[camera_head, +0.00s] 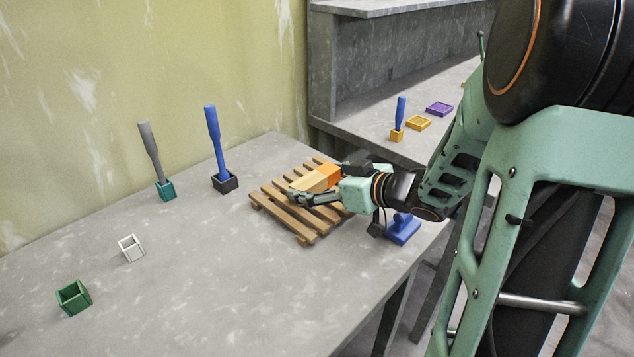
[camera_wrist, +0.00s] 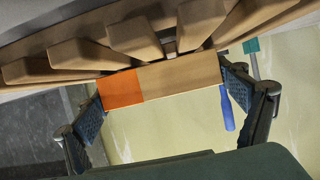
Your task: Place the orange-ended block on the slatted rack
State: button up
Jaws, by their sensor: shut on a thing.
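The orange-ended block (camera_head: 314,181) is light wood with one orange end (camera_wrist: 120,90). My gripper (camera_head: 316,186) is shut on it over the slatted rack (camera_head: 270,208). In the wrist view the block spans between the two fingers of my gripper (camera_wrist: 163,88), orange end at the left finger, bare wood end (camera_wrist: 180,80) at the right. The brown wooden slats (camera_wrist: 135,40) show right beside the block in that view. I cannot tell whether the block touches the slats or hangs just above them. My gripper and wrist hide the rack's right part.
A blue object (camera_head: 403,230) sits right of the rack near the table edge. Blue-handled (camera_head: 214,145) and grey-handled (camera_head: 151,155) tools stand in small holders to the left. White (camera_head: 131,248) and green (camera_head: 73,297) open boxes stand front left. The table's middle is clear.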

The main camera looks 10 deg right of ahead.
jog(key=shift+f, duration=0.2)
jog(key=o, duration=1)
jog(key=shift+r, duration=0.1)
jog(key=shift+r, duration=0.2)
jog(key=p+v, duration=0.3)
jog(key=v, duration=0.9)
jog(key=shift+p, duration=0.3)
jog(key=shift+d+f, duration=0.1)
jog(key=shift+f, duration=0.1)
